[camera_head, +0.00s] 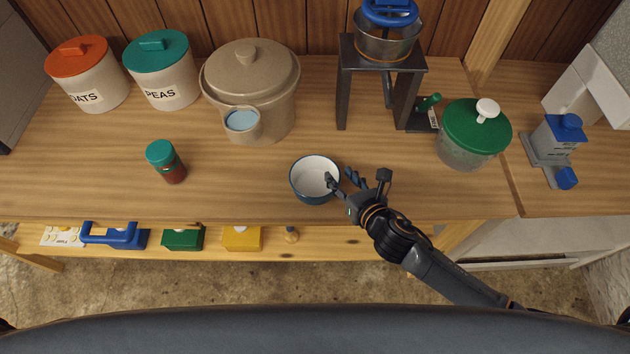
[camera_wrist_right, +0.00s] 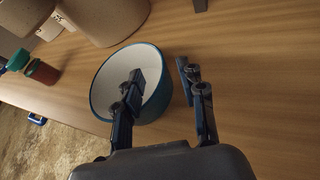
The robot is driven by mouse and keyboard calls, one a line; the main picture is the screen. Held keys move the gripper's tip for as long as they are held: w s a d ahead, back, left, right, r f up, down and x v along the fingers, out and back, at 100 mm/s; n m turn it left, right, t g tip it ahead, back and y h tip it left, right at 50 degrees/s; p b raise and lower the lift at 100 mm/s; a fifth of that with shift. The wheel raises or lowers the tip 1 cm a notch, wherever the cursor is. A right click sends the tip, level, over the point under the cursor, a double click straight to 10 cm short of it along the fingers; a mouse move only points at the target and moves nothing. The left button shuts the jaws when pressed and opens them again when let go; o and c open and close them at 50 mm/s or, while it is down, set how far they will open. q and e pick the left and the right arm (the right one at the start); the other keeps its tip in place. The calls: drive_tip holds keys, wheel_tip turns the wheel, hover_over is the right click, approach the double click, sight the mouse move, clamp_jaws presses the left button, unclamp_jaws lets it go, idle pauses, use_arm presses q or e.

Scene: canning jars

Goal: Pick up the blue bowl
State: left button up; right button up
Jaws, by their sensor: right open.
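The blue bowl (camera_head: 309,180), blue outside and white inside, stands upright on the wooden counter near its front edge. It also shows in the right wrist view (camera_wrist_right: 103,92). My right gripper (camera_head: 341,180) is open at the bowl's right side. One finger is over the white inside and the other is outside the rim, so the wall lies between them. I cannot tell whether either finger touches it. My left gripper does not show in either view.
A small teal-lidded jar (camera_head: 166,162) stands left of the bowl. A large beige crock (camera_head: 268,95) stands behind it. A dark stand (camera_head: 385,65) and a green-lidded jar (camera_head: 474,132) are at the right. The counter around the bowl is clear.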

sight(315, 182)
drive_tip(key=x, duration=0.4)
drive_tip(key=shift+w+a+f, duration=0.1)
drive_tip(key=shift+f, duration=0.1)
clamp_jaws()
